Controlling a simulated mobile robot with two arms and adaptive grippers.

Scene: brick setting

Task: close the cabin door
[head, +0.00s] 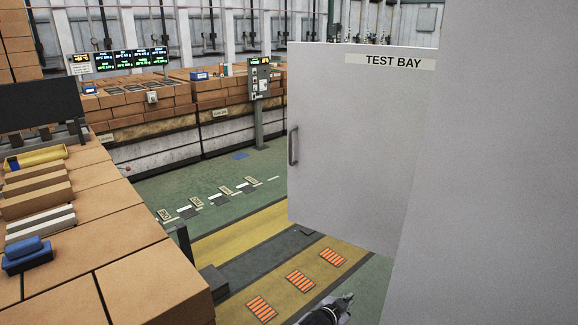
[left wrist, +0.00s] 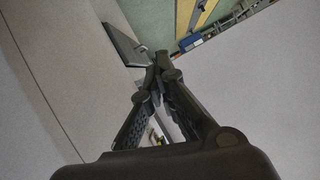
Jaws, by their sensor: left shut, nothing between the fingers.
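The cabin door (head: 345,150) is a pale grey panel with a "TEST BAY" sign (head: 393,62) near its top. It stands open, with a dark vertical handle (head: 293,146) on its left edge. A large grey cabin panel (head: 500,170) fills the right side of the head view and hides the door's right end. My left gripper (head: 344,299) shows at the bottom, below the door's lower edge in the picture and apart from the handle. In the left wrist view, its fingers (left wrist: 160,68) meet at the tips, empty, between pale grey surfaces. My right gripper is not in view.
A brick bench (head: 140,270) with bricks and a blue block (head: 28,252) stands at the left. A control post (head: 258,100) and brick stacks stand behind. The green floor (head: 230,180) with a yellow strip (head: 265,225) is open between bench and door.

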